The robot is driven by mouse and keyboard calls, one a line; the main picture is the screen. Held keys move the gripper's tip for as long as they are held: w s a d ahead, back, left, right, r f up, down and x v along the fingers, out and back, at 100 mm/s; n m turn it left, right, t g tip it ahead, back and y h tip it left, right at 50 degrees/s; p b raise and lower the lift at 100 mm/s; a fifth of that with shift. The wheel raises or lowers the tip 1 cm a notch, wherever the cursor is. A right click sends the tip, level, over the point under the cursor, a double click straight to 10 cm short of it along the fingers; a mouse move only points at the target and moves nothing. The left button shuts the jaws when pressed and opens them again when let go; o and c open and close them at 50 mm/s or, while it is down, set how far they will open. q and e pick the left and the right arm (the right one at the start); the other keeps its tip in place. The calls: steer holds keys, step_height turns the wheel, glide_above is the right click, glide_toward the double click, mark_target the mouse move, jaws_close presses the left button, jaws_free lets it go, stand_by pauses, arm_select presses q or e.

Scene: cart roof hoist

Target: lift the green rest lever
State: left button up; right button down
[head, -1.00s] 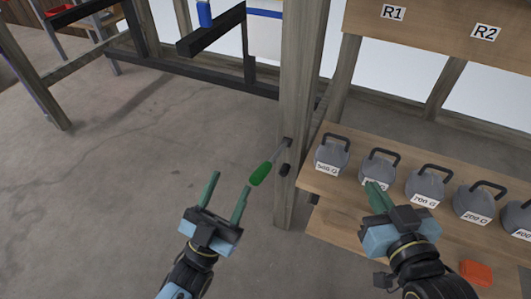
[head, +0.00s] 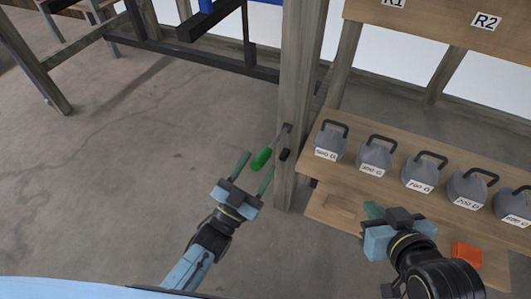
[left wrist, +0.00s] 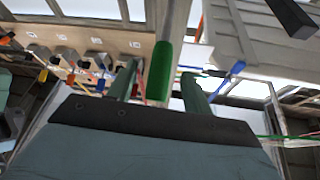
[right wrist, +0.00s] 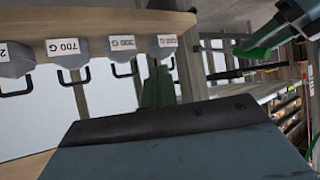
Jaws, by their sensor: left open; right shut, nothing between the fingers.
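The green rest lever (head: 261,159) sticks out from the side of the wooden post (head: 294,110), its grip end pointing down and left. My left gripper (head: 256,165) is open, its fingertips at the lever's grip. In the left wrist view the green grip (left wrist: 160,72) appears between the two open fingers, with space on both sides; I see no contact. My right gripper (head: 373,210) is shut and empty, over the wooden bench near the weights. It also shows in the right wrist view (right wrist: 157,86), with its fingers together.
Several grey labelled weights with dark handles, one of them here (head: 330,141), stand in a row on the wooden bench (head: 345,180) right of the post. An orange object (head: 466,256) lies at the lower right. A small black peg (head: 285,155) sits on the post. Floor left is clear.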

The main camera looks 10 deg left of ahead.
mark_target(267, 149)
arm_select(q)
steer(key=shift+b+x, duration=0.4)
steer(key=shift+x, duration=1.95)
arm_select(e)
steer(key=shift+w+a+r+t+y, duration=0.15)
steer(key=shift+w+a+r+t, duration=0.1)
steer(key=shift+w+r+t, duration=0.25)
steer(key=shift+w+a+r+t+y, duration=0.25)
steer(key=shift+r+t, duration=0.2)
steer(key=shift+r, duration=0.3)
steer(key=shift+w+a+r+t+y, duration=0.1)
steer(key=shift+w+a+r+t, duration=0.1)
steer(key=shift+w+r+t, duration=0.3)
steer(key=shift+s+r, duration=0.1)
steer(key=shift+s, duration=0.05)
arm_select(q)
jaws_close()
